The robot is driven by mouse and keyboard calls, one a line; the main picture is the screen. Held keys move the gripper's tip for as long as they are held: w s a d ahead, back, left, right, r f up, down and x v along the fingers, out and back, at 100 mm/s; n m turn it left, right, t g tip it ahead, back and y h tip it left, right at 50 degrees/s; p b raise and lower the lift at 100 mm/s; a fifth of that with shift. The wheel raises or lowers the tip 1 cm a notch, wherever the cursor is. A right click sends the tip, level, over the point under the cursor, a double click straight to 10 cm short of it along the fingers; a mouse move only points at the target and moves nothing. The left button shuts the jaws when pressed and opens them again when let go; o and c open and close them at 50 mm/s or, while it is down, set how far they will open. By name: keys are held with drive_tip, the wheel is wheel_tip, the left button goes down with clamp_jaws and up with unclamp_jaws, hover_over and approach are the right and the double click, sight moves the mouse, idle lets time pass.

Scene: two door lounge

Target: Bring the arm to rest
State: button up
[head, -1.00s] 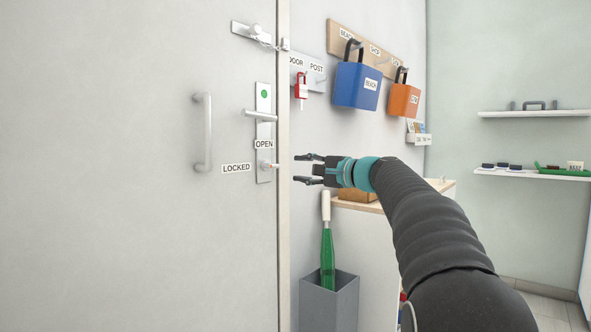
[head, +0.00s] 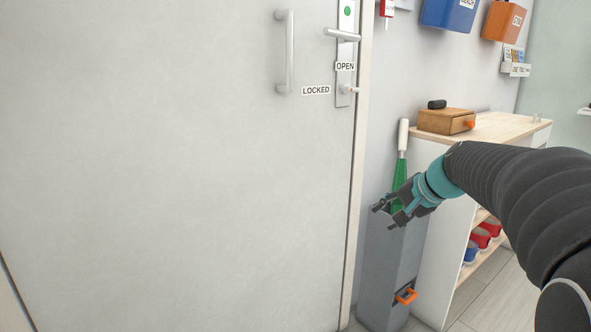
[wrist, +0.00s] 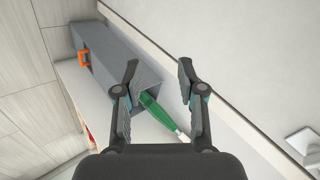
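My gripper (head: 388,213) is open and empty. In the head view it hangs in front of the grey umbrella stand (head: 385,265), pointing left and down. In the wrist view its two fingers (wrist: 158,75) are spread apart with nothing held between them. Beyond them show the grey stand (wrist: 110,58) and the green umbrella (wrist: 152,110) with its white handle. I cannot tell whether the gripper touches the stand. My arm comes in from the right side of the head view.
A closed door (head: 190,170) with a lever handle (head: 342,34) and a pull bar (head: 285,55) fills the left. A shelf unit (head: 490,128) carrying a wooden box (head: 446,121) stands at right. Blue (head: 450,12) and orange bags (head: 503,22) hang above.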

drive_tip(key=s+a+f+n+h+p, duration=0.1)
drive_tip(key=s+n+p, duration=0.1)
drive_tip(key=s, duration=0.8)
drive_tip(key=s+a+f+n+g+h+p, duration=0.1)
drive_tip(key=s+a+n+h+p, duration=0.1)
drive_tip(key=s, duration=0.8)
drive_tip(key=s+a+f+n+h+p, duration=0.1)
drive_tip(key=s+a+f+n, duration=0.1)
drive_tip(key=s, duration=0.8)
drive_tip(key=shift+s+a+n+g+p, duration=0.2)
drive_tip(key=shift+n+g+p, duration=0.2)
drive_tip(key=shift+n, duration=0.5)
drive_tip(key=shift+f, duration=0.1)
